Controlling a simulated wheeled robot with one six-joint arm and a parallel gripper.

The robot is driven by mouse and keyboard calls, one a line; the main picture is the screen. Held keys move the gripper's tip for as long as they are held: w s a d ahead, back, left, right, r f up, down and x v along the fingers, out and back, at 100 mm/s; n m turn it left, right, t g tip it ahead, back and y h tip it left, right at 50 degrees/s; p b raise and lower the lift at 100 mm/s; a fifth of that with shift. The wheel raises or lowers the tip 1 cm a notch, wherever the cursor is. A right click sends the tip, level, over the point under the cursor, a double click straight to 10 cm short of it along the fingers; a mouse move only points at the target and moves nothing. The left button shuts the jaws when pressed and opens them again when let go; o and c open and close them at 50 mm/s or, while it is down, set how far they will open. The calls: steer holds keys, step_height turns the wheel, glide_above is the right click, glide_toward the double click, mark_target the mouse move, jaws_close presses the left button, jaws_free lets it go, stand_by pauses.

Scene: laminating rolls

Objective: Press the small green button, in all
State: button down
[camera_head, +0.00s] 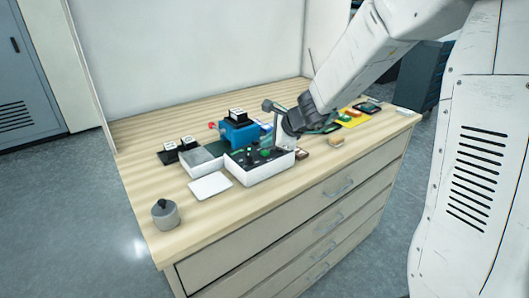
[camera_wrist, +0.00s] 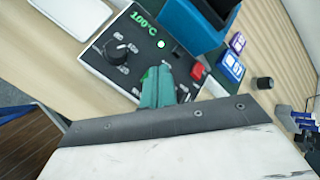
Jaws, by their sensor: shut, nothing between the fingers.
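A white control box (camera_head: 256,167) with a dark panel stands on the bench. In the wrist view its panel (camera_wrist: 125,35) shows a green "100°C" readout, a black knob (camera_wrist: 117,50), a small round green light or button (camera_wrist: 161,43) with a bright centre, and a red button (camera_wrist: 197,70). In the head view a green spot (camera_head: 265,152) shows on the panel; I cannot tell which part it is. My gripper (camera_wrist: 156,73) is shut and empty, its green fingers over the panel just below the small green round. The fingers hide part of the panel; contact cannot be told.
A blue block-like device (camera_head: 238,132) stands right behind the box, close to my gripper. A white card (camera_head: 210,185) lies in front and a grey lidded pot (camera_head: 165,213) stands near the left corner. Several small items lie on the right of the bench.

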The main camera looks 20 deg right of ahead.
steer(key=shift+f, duration=0.15)
stand_by(0.6)
steer(key=shift+f, duration=0.3)
